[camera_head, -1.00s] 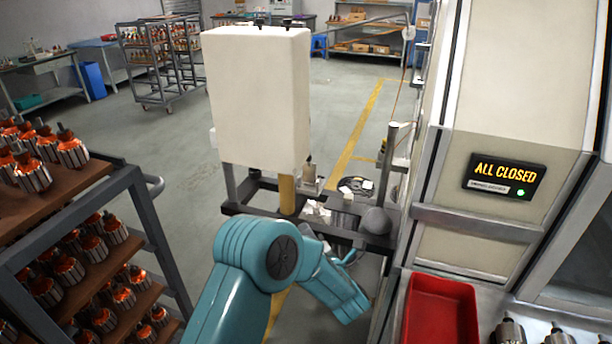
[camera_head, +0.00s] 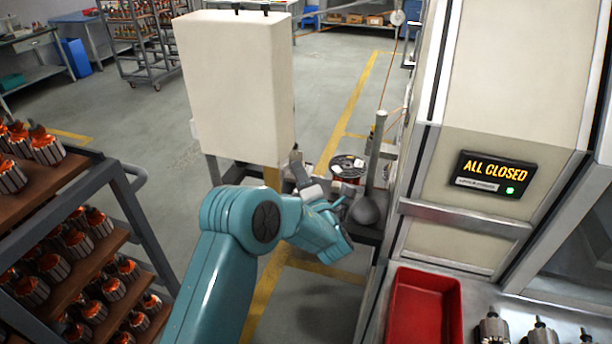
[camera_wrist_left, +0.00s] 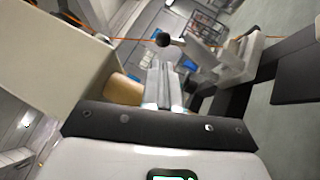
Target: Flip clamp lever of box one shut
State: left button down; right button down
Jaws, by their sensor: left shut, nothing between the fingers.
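The large cream box (camera_head: 238,85) stands on a dark frame left of centre in the head view. I cannot tell whether it is box one. In the left wrist view, a cream box side (camera_wrist_left: 65,65) fills the left. A black ball knob (camera_wrist_left: 163,40) on a short light arm shows just beyond my fingers; it may be the clamp lever, but I cannot tell its position. My left gripper (camera_wrist_left: 166,72) is shut and empty, pointing toward the knob with no clear contact. In the head view my teal left wrist hides most of the work area. My right gripper is not in view.
A sign reading "ALL CLOSED" (camera_head: 494,173) with a green light is on the cream cabinet at right. A red tray (camera_head: 424,307) sits below it. A wire spool (camera_head: 347,166) and grey post (camera_head: 376,150) stand beyond my arm. A rack (camera_head: 130,215) of armatures is at left.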

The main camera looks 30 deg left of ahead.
aim_at(294, 157)
pick_arm(q)
jog(key=p+x, duration=0.1)
jog(key=x, duration=0.3)
jog(key=shift+w+d+f, duration=0.1)
dwell(0.3)
